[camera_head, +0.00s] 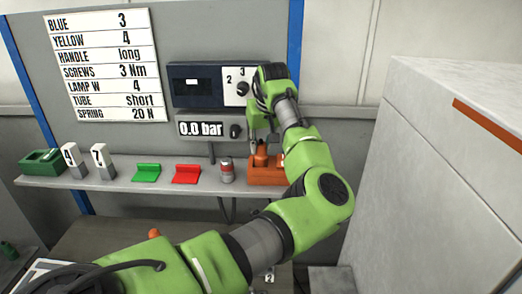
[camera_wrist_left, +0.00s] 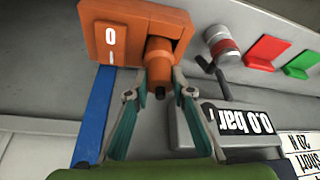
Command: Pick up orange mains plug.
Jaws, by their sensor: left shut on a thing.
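The orange mains plug (camera_head: 261,157) stands upright at the orange box on the shelf, near the shelf's right end. It also shows in the left wrist view (camera_wrist_left: 159,57), up against the face of the orange box (camera_wrist_left: 118,41). The plug's far end is hidden at the box. My right gripper is not in view.
A pressure display (camera_head: 203,128) and a dark panel (camera_head: 197,85) are behind. A large grey cabinet (camera_head: 440,170) stands at right.

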